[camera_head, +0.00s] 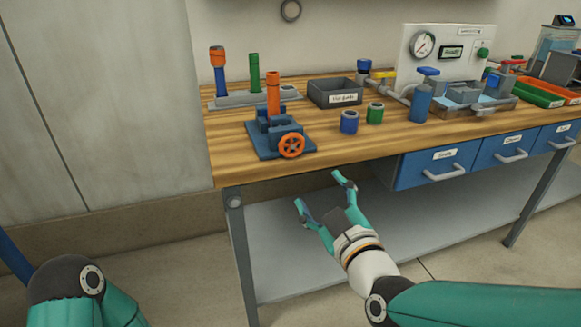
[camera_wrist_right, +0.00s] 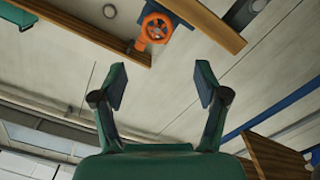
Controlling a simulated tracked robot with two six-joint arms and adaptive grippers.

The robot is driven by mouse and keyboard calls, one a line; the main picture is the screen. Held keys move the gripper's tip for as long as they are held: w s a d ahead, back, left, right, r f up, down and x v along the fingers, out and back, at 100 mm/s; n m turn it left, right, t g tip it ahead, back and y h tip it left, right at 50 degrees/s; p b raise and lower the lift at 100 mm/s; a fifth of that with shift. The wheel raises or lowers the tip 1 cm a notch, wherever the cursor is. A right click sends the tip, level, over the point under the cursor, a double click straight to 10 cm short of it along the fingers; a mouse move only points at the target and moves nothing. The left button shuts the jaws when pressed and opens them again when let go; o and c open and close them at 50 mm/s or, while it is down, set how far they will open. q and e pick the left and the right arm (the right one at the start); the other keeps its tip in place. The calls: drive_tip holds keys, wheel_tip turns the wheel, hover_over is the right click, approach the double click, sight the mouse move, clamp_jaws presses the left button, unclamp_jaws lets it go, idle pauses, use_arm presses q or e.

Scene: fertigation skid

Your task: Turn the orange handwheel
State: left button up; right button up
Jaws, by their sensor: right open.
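The orange handwheel (camera_head: 291,145) sits on the front of a blue vise-like fixture (camera_head: 262,148) near the left front edge of the wooden bench. An orange cylinder (camera_head: 273,95) stands upright in this fixture. My right gripper (camera_head: 322,192) is open and empty, in front of and below the bench's front edge, apart from the handwheel. In the right wrist view the handwheel (camera_wrist_right: 157,28) shows beyond the open fingers (camera_wrist_right: 162,88), near the top. My left arm shows at the lower left of the head view, but its gripper is not visible.
The wooden bench (camera_head: 350,143) carries a grey bin (camera_head: 335,92), a blue cup (camera_head: 349,122), a green cup (camera_head: 375,113) and a gauge panel (camera_head: 442,52). Blue drawers (camera_head: 437,165) hang under its right side. A grey lower shelf (camera_head: 300,260) lies below. The space before the handwheel looks clear.

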sight(292, 147)
drive_tip(key=x, duration=1.6)
drive_tip(key=shift+w+a+r, duration=0.1)
drive_tip(key=shift+w+r, duration=0.25)
drive_tip(key=c, duration=0.7)
drive_tip(key=shift+a, duration=0.15)
drive_tip(key=shift+c, duration=0.8)
